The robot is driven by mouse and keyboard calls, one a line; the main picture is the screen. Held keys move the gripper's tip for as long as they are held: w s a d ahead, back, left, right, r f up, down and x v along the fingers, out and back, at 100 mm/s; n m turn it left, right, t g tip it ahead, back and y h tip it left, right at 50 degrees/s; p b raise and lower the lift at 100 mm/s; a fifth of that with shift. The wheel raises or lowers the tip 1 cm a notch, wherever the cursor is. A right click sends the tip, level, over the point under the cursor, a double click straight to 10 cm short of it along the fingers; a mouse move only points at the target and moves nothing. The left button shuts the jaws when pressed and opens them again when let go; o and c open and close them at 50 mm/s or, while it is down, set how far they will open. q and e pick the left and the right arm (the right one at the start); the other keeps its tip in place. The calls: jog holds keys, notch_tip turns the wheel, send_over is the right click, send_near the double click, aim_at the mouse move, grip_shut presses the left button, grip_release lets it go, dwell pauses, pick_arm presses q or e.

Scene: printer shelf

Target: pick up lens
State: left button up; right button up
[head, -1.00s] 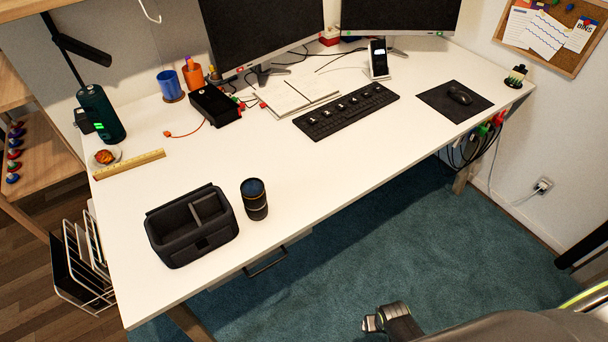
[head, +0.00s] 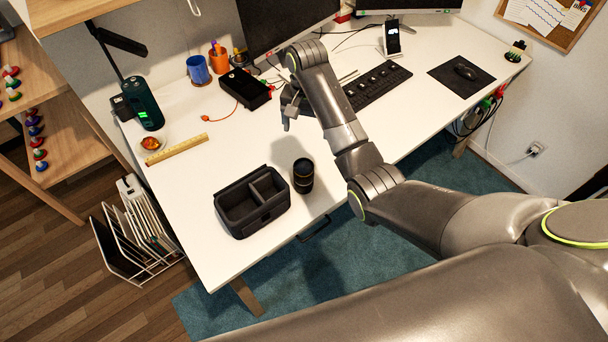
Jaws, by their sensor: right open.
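The lens (head: 303,176) is a black cylinder standing upright on the white desk, close to the right side of an open black padded case (head: 252,202). The case is divided into compartments and they look empty. My right gripper (head: 287,122) is open and empty above the desk, up and behind the lens, apart from it. Its arm comes in from the right and covers part of the desk and keyboard. My left gripper is not in view.
A black keyboard (head: 378,84), black box (head: 246,88), blue cup (head: 198,70) and orange cup (head: 219,62) stand toward the back. A wooden ruler (head: 176,149) and dark green cylinder (head: 143,104) are at the left. The desk (head: 215,165) is clear around the case's left side.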

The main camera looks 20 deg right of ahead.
jog(key=b, duration=0.7)
send_over(303, 166)
notch_tip(303, 166, down, 7)
jog(key=f, duration=0.3)
jog(key=f+p, duration=0.1)
jog(key=shift+s+d+f, duration=0.2)
jog(key=shift+s+f, duration=0.05)
jog(key=shift+s, duration=0.1)
jog(key=shift+w+a+f+p, duration=0.15)
jog(key=shift+f+p, duration=0.1)
jog(key=shift+f, duration=1.15)
jog(key=shift+w+f+p, duration=0.1)
jog(key=shift+f+p, duration=0.1)
jog(key=shift+f, duration=1.2)
jog(key=shift+c, duration=0.4)
grip_shut()
